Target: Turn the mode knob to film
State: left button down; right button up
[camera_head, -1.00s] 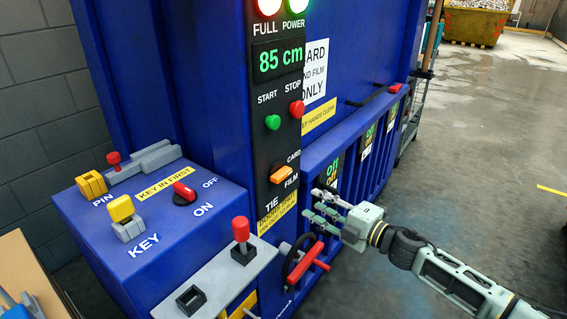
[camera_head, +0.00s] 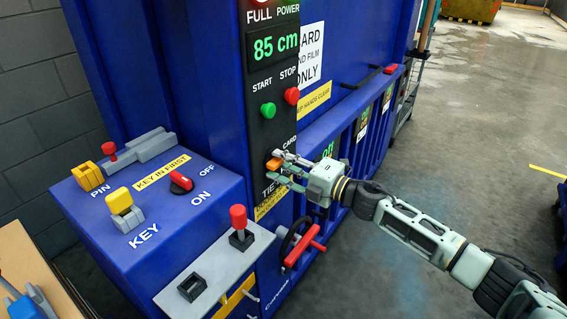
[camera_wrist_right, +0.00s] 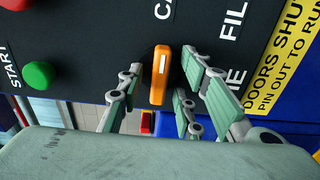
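The orange mode knob (camera_head: 274,164) sits on the black control panel (camera_head: 262,118). In the right wrist view the knob (camera_wrist_right: 160,76) has its white mark at the upper end, pointing toward the partly visible CARD label (camera_wrist_right: 164,10). The FILM label (camera_wrist_right: 234,20) is to its right and partly cut off. My right gripper (camera_head: 279,165) is at the knob. In the wrist view the right gripper's fingers (camera_wrist_right: 160,88) are spread on both sides of the knob, with visible gaps. In the head view the fingers hide the FILM label. My left gripper is not in view.
The green START button (camera_head: 267,110) and red STOP button (camera_head: 292,96) are above the knob. A red handle (camera_head: 304,246) sticks out below. A red-topped lever (camera_head: 239,224) and a blue key box (camera_head: 150,215) stand at left. Open floor lies to the right.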

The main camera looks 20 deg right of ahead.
grip_shut()
dwell(0.4)
jog(key=shift+r+m+p, duration=0.1)
jog(key=shift+m+p, duration=0.7)
jog(key=shift+p, duration=0.05)
jog(key=m+p, duration=0.2)
jog(key=m, duration=0.1)
jog(key=m+p, duration=0.2)
jog(key=m, duration=0.1)
jog(key=shift+m+p, duration=0.45)
jog(key=shift+m, duration=0.05)
jog(key=shift+f, duration=0.2)
